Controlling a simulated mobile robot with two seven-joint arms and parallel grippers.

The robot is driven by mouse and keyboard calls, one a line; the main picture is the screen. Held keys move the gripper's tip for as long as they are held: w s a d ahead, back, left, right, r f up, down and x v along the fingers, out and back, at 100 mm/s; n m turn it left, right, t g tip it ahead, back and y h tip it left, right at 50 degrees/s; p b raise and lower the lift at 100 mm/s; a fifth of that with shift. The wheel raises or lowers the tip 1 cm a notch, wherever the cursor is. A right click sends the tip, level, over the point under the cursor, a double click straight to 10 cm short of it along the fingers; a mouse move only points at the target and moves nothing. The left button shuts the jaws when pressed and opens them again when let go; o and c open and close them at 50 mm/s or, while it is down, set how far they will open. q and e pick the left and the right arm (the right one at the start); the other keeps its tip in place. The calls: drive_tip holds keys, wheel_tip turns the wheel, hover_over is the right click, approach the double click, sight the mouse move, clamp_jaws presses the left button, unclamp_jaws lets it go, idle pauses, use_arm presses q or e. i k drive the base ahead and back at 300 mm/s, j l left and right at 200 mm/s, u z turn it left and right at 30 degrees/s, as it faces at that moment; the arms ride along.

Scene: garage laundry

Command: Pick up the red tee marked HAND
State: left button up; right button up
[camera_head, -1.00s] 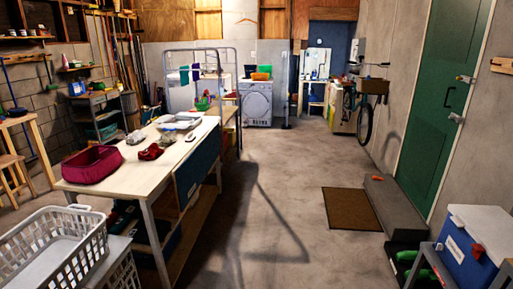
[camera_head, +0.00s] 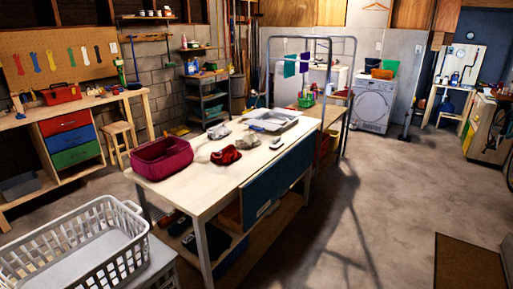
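A small red cloth bundle (camera_head: 226,156) lies on the pale worktable (camera_head: 205,195), just right of a maroon fabric bin (camera_head: 163,160). It could be the red tee, but no HAND marking can be read at this size. A grey-white bundle (camera_head: 247,142) lies close behind it. Neither of my grippers is in view.
A white laundry basket (camera_head: 75,250) stands at the front left. A grey tray (camera_head: 272,121) and a small pale object (camera_head: 276,143) are on the worktable. A workbench with a red toolbox (camera_head: 62,93) is on the left.

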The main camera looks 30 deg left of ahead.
sight(229, 154)
drive_tip(key=i+u, duration=0.15)
drive_tip(key=i, duration=0.5)
drive_tip(key=i+l+u, duration=0.1)
drive_tip(key=i, duration=0.55)
drive_tip(key=i+u, duration=0.3)
drive_tip(key=i, duration=0.95)
drive_tip(key=i+z, duration=0.1)
drive_tip(key=z, duration=8.55)
